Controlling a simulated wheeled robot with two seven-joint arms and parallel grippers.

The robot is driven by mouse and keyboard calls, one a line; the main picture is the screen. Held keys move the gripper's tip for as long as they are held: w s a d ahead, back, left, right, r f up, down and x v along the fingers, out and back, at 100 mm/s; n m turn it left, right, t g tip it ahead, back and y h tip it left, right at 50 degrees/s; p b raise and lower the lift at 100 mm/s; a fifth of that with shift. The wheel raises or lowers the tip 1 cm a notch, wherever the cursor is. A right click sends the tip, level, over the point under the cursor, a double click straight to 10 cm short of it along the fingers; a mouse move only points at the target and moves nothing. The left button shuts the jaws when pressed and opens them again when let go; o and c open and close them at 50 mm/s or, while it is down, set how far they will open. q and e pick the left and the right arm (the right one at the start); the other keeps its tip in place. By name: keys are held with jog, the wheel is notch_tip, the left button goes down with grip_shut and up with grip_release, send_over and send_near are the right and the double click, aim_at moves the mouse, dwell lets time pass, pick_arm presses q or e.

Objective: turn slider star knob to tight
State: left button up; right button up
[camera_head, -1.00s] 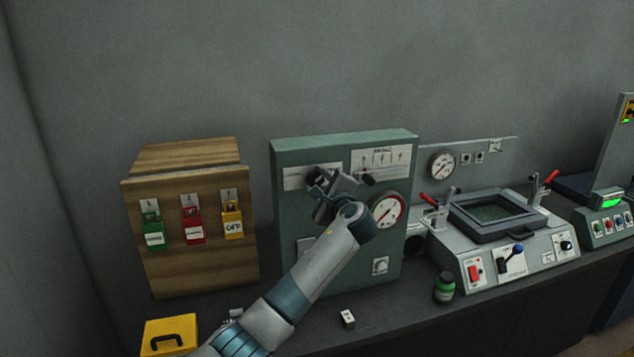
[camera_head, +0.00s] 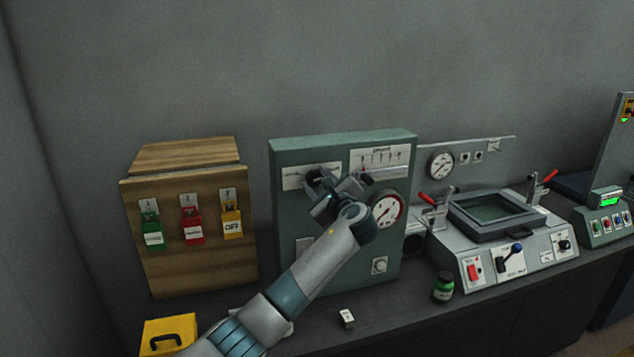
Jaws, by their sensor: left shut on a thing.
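My left gripper (camera_head: 322,189) is at the upper front of the green panel box (camera_head: 290,218), over the lower edge of its left white scale plate (camera_head: 297,178). It is shut on a dark knob (camera_head: 313,176) there, which I take to be the slider star knob. The fingers and wrist hide most of the knob, so I cannot read its turn. My right gripper is not in view.
A round gauge (camera_head: 386,210) sits close right of my wrist. A wooden box (camera_head: 190,262) with coloured tags stands left. A clamp machine (camera_head: 497,262) stands right. A green jar (camera_head: 444,287), a small white block (camera_head: 347,318) and a yellow case (camera_head: 169,333) are on the bench.

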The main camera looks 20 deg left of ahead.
pick_arm(q)
jog(key=o, duration=1)
jog(key=shift+f, duration=0.1)
jog(key=shift+o, duration=0.2)
jog(key=shift+s+d, duration=0.15)
jog(key=shift+s+d+b, duration=0.4)
jog(key=shift+s+b, duration=0.05)
jog(key=b+v, duration=0.6)
jog(key=v, duration=1)
jog(key=shift+b, duration=0.3)
jog(key=shift+a+f, duration=0.1)
jog(key=shift+a, duration=0.05)
